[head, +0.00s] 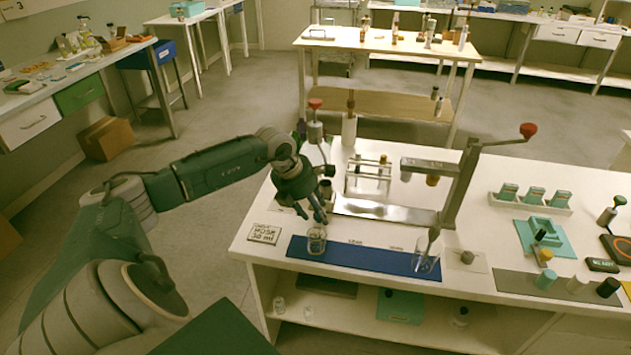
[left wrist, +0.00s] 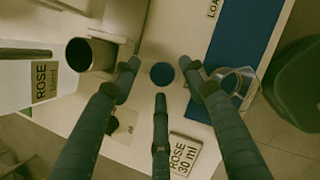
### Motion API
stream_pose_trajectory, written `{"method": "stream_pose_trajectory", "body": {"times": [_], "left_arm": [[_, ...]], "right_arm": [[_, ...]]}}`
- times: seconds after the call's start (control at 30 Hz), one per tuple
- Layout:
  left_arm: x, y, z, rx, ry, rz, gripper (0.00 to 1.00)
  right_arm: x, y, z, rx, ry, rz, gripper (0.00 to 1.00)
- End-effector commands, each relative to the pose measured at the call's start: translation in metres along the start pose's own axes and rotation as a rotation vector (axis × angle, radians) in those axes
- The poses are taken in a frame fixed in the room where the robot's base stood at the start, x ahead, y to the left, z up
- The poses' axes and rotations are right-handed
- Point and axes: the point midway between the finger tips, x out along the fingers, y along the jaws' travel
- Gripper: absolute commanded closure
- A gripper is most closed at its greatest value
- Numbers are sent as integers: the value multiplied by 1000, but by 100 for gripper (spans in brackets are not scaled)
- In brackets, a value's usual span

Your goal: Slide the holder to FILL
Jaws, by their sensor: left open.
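My left gripper (head: 315,207) hangs fingers down over the left part of the white bench, near the front blue mat. Its three fingers are spread and empty. In the left wrist view a round blue disc (left wrist: 162,74) shows between the fingertips; I cannot tell whether it is a knob on the holder. A dark open steel cup (left wrist: 80,54) is beside one finger. A shiny metal track (head: 385,210) lies under the press stand (head: 458,185). Lettering starting "LOA" shows beside the blue mat; no FILL mark is readable. The holder is not clearly told apart. My right gripper is not in view.
A glass beaker (head: 316,246) stands on the blue mat (head: 365,258) just below my left gripper, and another (head: 425,262) at its right end. A "ROSE 30 ml" card (head: 264,233) lies left.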

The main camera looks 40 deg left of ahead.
Motion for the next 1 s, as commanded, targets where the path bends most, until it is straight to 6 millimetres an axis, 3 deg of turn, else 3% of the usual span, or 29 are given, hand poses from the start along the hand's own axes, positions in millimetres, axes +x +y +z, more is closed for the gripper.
{"method": "stream_pose_trajectory", "body": {"times": [0.17,0.4,0.6,1.0], "left_arm": [[-24,2,-1,1,1,4,57],[-76,2,-1,2,1,7,57],[-108,3,-1,1,0,6,57],[-119,1,0,0,-2,2,57]], "right_arm": [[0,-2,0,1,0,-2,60],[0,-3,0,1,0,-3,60],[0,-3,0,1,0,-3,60],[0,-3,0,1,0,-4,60]]}}
